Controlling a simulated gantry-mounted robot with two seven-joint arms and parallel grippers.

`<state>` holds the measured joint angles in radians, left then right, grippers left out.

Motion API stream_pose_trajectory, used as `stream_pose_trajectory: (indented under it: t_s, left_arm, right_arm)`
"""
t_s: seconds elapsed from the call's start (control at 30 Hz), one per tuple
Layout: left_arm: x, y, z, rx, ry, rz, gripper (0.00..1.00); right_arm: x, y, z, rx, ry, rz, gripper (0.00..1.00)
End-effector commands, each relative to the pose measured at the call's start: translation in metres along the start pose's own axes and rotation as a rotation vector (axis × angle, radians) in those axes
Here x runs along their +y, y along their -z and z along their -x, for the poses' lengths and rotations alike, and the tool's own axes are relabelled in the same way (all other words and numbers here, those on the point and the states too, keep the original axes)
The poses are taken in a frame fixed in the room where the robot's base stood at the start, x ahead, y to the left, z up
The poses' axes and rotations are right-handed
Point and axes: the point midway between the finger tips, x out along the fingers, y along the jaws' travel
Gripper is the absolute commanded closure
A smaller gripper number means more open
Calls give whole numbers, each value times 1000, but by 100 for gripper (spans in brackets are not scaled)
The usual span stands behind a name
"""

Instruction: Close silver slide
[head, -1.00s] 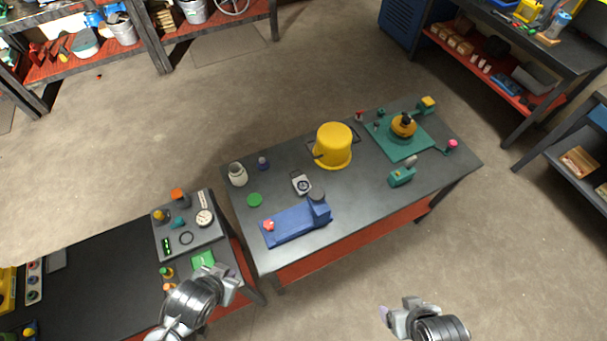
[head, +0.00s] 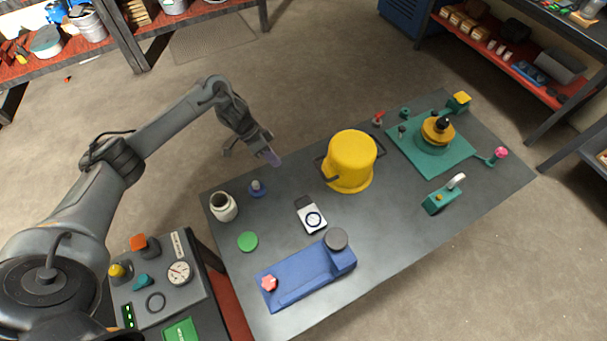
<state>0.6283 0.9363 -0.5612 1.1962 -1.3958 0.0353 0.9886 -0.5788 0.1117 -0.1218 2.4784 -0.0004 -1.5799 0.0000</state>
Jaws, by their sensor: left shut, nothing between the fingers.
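A small silver block (head: 311,216) with a dark ring on its face and a dark section at its upper left lies on the grey table (head: 400,225). It is the likeliest silver slide, but I cannot tell how far its parts are slid together. My left gripper (head: 270,157) reaches in from the left, above the table's far edge. It is shut and empty, up and left of the silver block and apart from it. My right gripper is out of the picture.
A yellow bucket (head: 350,162) stands right of my left gripper. A blue fixture (head: 305,275) lies in front. A green plate (head: 430,155) lies right.

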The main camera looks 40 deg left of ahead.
Motion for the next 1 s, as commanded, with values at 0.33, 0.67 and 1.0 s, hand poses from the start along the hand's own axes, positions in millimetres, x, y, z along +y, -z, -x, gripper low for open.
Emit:
stream_pose_trajectory:
  t_s: [0.33,0.67,1.0]
  left_arm:
    - [0,-2,-37,-1,-12,16,100]
    - [0,-2,-98,-1,-10,15,100]
    - [29,-4,-116,0,-7,12,100]
  right_arm:
    - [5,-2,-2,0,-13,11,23]
    - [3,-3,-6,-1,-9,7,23]
    - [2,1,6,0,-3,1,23]
